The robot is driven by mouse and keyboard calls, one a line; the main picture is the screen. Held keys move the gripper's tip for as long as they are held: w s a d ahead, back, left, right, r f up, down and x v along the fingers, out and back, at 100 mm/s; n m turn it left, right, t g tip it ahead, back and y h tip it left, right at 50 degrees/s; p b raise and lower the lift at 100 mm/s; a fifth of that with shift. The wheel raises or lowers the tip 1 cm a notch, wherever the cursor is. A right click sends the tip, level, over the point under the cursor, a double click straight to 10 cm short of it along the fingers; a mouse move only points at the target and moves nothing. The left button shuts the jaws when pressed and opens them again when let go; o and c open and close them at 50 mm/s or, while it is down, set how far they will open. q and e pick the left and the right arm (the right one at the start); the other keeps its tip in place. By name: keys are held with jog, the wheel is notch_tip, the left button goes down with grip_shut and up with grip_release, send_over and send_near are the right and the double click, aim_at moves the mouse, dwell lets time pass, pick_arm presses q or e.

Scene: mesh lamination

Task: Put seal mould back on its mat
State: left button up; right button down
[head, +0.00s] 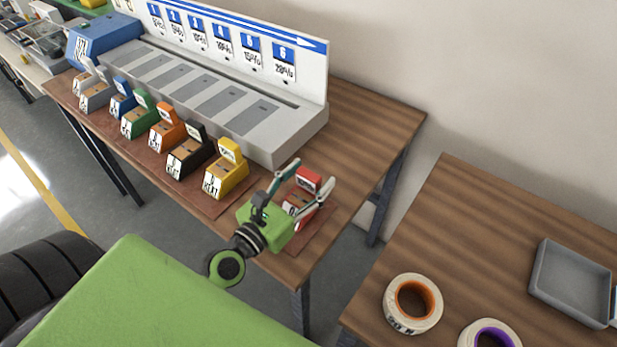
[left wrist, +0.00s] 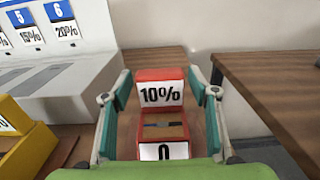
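A red block (head: 308,180) with white labels stands upright near the right end of the long wooden table. In the left wrist view the red block (left wrist: 162,76) reads "10%" above and "0" below. My left gripper (head: 304,181) is open, with one finger on each side of the red block and visible gaps between. A reddish-brown mat (head: 316,238) shows beside the red block; the gripper hides much of its base. None of the blocks is legibly marked as the seal mould. My right gripper is not in view.
A yellow block (head: 227,172) stands left of the gripper, with black, orange, green, blue and grey blocks further left. Behind is a grey unit (head: 275,135) with several slots and a numbered sign. The right table holds tape rolls (head: 413,303) and a grey tray (head: 570,283).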

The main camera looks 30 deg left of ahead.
pick_arm(q)
jog(key=shift+r, duration=0.1)
jog(key=s+b, duration=0.2)
jog(key=s, duration=0.1)
jog(key=s+a+b, duration=0.1)
jog(key=s, duration=0.2)
jog(key=s+b, duration=0.2)
jog(key=s, duration=0.2)
jog(key=shift+s+a+f+b, duration=0.1)
jog(key=shift+a+f+b, duration=0.1)
jog(key=shift+f+b, duration=0.1)
jog(key=shift+s+a+r+b, duration=0.1)
jog(key=shift+s+r+b, duration=0.15)
jog(key=shift+s, duration=0.2)
jog(key=shift+s+r+b, duration=0.1)
jog(key=shift+s+b, duration=0.1)
jog(key=shift+s, duration=0.2)
